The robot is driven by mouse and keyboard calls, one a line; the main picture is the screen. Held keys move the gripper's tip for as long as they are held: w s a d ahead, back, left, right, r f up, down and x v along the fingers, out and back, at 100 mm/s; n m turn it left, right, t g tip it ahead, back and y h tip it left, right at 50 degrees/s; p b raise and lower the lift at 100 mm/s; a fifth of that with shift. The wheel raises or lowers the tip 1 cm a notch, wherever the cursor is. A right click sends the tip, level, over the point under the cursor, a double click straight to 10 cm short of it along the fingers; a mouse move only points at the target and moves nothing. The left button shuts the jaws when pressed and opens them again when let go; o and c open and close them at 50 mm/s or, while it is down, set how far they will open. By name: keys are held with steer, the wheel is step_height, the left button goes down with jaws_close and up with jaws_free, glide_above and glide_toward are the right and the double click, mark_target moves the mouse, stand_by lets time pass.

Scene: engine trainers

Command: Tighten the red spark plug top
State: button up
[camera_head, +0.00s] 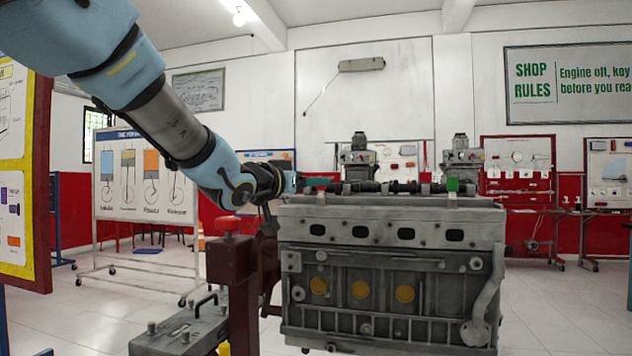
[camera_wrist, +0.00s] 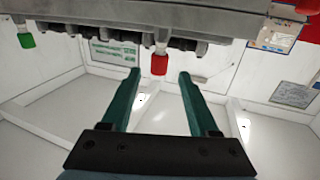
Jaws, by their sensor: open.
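The red spark plug top (camera_wrist: 159,64) sits on a pale plug stem at the engine's edge in the wrist view. My gripper (camera_wrist: 159,77) is open, with one teal finger on either side of the red top's line and a gap to it on both sides. I cannot tell how far the fingertips reach along it. A green plug top (camera_wrist: 26,40) shows at the far left of that view. In the head view the green top (camera_head: 452,184) stands at the right end of the engine block (camera_head: 390,265). My gripper there is by the block's upper left, and the red top is hard to make out.
A dark shaft (camera_head: 400,187) lies along the top of the engine. A dark red stand with a red knob (camera_head: 228,223) and a grey box (camera_head: 180,330) are left of the engine. Display boards (camera_head: 145,175) stand behind. The floor to the right is clear.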

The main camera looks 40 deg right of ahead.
mark_target(321, 190)
steer(key=x, duration=0.5)
jaws_close()
stand_by(0.5)
